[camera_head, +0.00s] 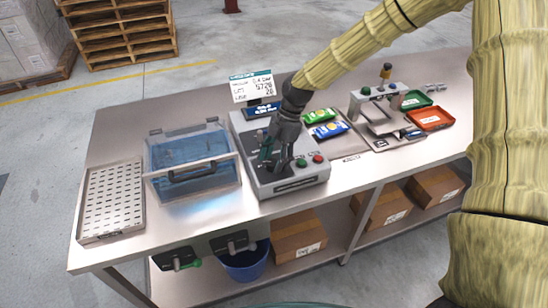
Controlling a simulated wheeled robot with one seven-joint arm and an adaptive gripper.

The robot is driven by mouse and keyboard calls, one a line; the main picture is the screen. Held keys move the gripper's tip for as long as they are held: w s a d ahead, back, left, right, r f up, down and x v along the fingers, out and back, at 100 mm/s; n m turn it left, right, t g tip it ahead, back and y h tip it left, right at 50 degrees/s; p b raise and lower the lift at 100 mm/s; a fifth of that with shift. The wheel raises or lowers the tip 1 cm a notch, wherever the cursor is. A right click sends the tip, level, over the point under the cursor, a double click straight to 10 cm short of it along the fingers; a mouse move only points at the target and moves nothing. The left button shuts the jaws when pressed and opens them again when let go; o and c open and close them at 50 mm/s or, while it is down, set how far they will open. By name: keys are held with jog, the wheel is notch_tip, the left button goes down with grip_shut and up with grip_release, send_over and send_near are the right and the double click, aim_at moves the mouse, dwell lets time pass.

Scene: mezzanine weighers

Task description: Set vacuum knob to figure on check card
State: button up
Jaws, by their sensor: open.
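The check card (250,88) stands upright at the back of a grey control box (292,184). Its top line seems to read vacuum 0.4 bar, but the print is small. A small blue display (262,109) sits just below the card, with figures too small to read surely. My gripper (274,160) points down over the left-middle of the control box, fingers apart. The vacuum knob cannot be made out; my gripper covers that part of the panel. I cannot tell whether the fingers touch anything.
A clear-lidded blue chamber (190,158) and a perforated tray (112,200) stand left. Green (302,163) and red (317,158) buttons are close right of my gripper. Green and blue packets (331,130), a small press (378,105) and green and orange trays (430,118) lie further right.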

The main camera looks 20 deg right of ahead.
jog(key=c, duration=1)
jog(key=m+t, duration=0.1)
jog(key=m, duration=0.2)
jog(key=shift+b, duration=0.3)
jog(key=m+t, duration=0.2)
jog(key=m, duration=0.2)
jog(key=shift+s+m+b, duration=0.15)
jog(key=shift+m+b, duration=0.15)
jog(key=shift+b, duration=0.05)
jog(key=m+t, duration=0.1)
jog(key=m, duration=0.3)
jog(key=shift+s+a+h, duration=0.1)
jog(key=shift+h, duration=0.2)
jog(key=shift+m+t+h+b, duration=0.45)
jog(key=shift+m+t, duration=0.35)
jog(key=shift+m, duration=1.2)
jog(key=shift+r, duration=0.1)
